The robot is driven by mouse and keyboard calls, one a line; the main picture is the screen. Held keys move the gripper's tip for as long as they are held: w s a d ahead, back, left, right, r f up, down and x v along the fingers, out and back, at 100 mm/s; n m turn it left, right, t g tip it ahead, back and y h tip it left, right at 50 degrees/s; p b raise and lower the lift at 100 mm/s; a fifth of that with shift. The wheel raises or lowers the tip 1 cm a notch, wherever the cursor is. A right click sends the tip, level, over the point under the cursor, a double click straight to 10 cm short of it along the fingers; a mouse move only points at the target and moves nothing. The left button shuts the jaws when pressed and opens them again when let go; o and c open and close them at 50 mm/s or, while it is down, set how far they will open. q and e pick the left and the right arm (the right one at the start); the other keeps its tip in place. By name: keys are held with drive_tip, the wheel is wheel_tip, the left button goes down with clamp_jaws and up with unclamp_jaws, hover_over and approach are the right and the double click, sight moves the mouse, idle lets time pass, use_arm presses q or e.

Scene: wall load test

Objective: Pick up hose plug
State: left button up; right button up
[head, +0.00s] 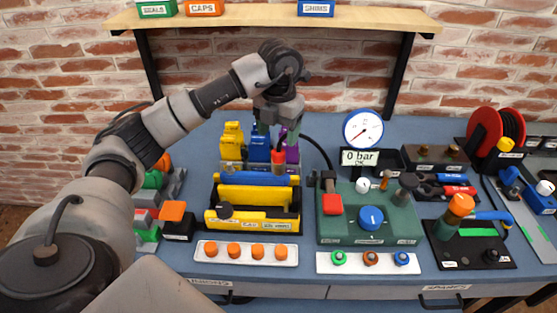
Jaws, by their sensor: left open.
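My left gripper (277,128) points down above the back of the yellow tool tray, with its fingers apart. A small red piece with a dark top (278,155) shows just below and between the fingers; it looks like the hose plug, but I cannot be sure. No contact with the fingers is visible. A black hose (321,149) arcs from near the gripper down to the green test block (370,212). The hose's end near the gripper is hard to make out. My right gripper is out of view.
Yellow, blue and purple holders (232,140) stand close around the gripper. The yellow tray (252,220) is in front. A gauge (363,129) reading 0 bar stands right of the hose. A shelf (270,18) spans above. White strips (246,253) of fittings lie at the front.

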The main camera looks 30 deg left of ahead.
sight(279, 151)
use_arm(q)
wheel_tip(279, 151, down, 4)
drive_tip(key=shift+r, duration=0.15)
drive_tip(key=shift+f+p, duration=0.45)
drive_tip(key=shift+f, duration=0.15)
drive_tip(key=f, duration=0.3)
drive_tip(key=f+p, duration=0.1)
drive_tip(key=shift+w+a+f, duration=0.1)
drive_tip(key=shift+w+f, duration=0.1)
drive_tip(key=shift+w, duration=0.05)
drive_tip(key=shift+c, duration=0.3)
drive_tip(key=c, duration=1)
drive_tip(key=shift+c, duration=0.2)
drive_tip(key=shift+r, duration=0.2)
